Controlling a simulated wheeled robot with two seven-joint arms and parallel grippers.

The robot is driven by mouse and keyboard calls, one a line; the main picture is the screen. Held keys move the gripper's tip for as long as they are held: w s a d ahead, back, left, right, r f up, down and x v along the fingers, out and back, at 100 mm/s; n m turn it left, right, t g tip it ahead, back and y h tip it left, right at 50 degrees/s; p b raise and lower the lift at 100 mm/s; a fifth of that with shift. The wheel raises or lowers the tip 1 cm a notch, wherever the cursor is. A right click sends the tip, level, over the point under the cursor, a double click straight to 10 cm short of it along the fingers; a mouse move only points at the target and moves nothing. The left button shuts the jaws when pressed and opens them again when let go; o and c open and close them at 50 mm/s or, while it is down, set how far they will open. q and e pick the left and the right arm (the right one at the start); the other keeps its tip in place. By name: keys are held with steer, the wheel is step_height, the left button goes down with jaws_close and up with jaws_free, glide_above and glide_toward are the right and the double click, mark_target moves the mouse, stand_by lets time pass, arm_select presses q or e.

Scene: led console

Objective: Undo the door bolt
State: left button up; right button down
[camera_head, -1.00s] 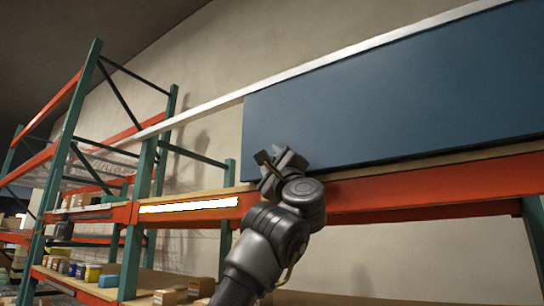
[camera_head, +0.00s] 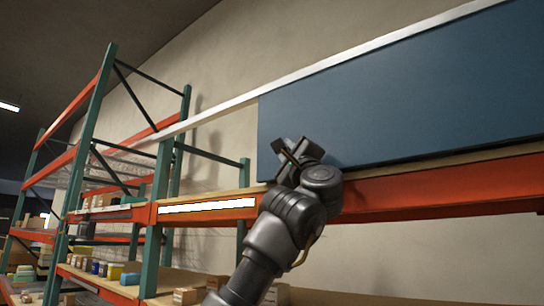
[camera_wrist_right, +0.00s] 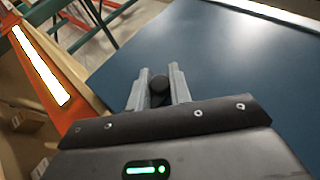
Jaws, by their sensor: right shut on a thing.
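A wide dark blue panel (camera_head: 410,95) stands on the shelf; it also fills much of the right wrist view (camera_wrist_right: 225,65). My right gripper (camera_head: 290,152) is at the panel's lower left part. In the right wrist view, its two grey fingers (camera_wrist_right: 158,88) are shut on a small dark round knob (camera_wrist_right: 158,84) in front of the blue surface. The knob is hidden by the gripper in the head view. I cannot make out a separate bolt body. My left gripper is not in view.
An orange shelf beam (camera_head: 440,190) runs below the panel, with a glowing white strip (camera_head: 206,205) on its left part. A pale rail (camera_head: 350,50) runs along the panel's top edge. Green rack posts (camera_head: 85,150) and shelves with small boxes stand at left.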

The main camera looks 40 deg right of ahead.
steer(key=shift+r, duration=0.25)
steer(key=c, duration=1.7)
jaws_free()
steer(key=o, duration=0.4)
steer(key=shift+s+d, duration=0.1)
steer(key=shift+s, duration=0.15)
steer(key=shift+w, duration=0.2)
